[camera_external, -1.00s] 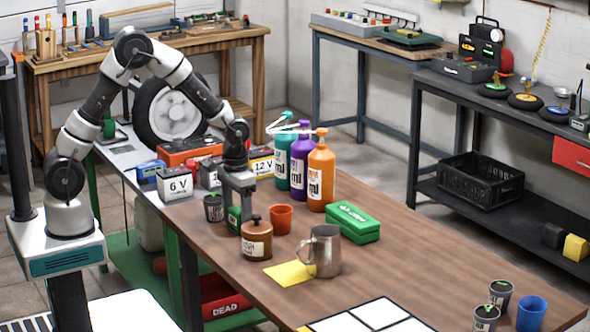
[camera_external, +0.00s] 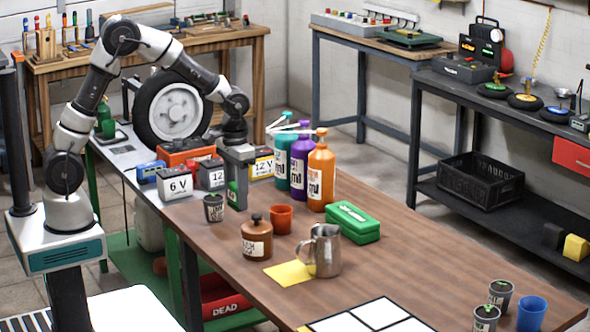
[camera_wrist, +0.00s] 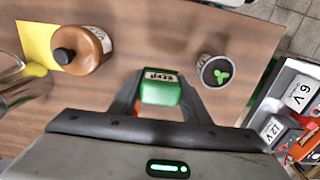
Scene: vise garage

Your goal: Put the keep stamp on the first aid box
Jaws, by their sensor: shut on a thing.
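The keep stamp (camera_wrist: 161,88) is a green block with a white KEEP label. In the wrist view it sits between the two fingers of my gripper (camera_wrist: 160,94), which is shut on it. In the external view my gripper (camera_external: 237,185) points down over the table beside the plant pot, and the stamp (camera_external: 234,195) shows green between its fingers, seemingly above the table. The first aid box (camera_external: 353,222) is a green case lying to the right of my gripper, in front of the orange bottle; its lettering is too small to read. It does not show in the wrist view.
A brown jar (camera_external: 257,240), orange cup (camera_external: 280,218) and metal pitcher (camera_external: 325,252) stand near the box. Tall bottles (camera_external: 321,175) stand behind it. The table's right middle is clear.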

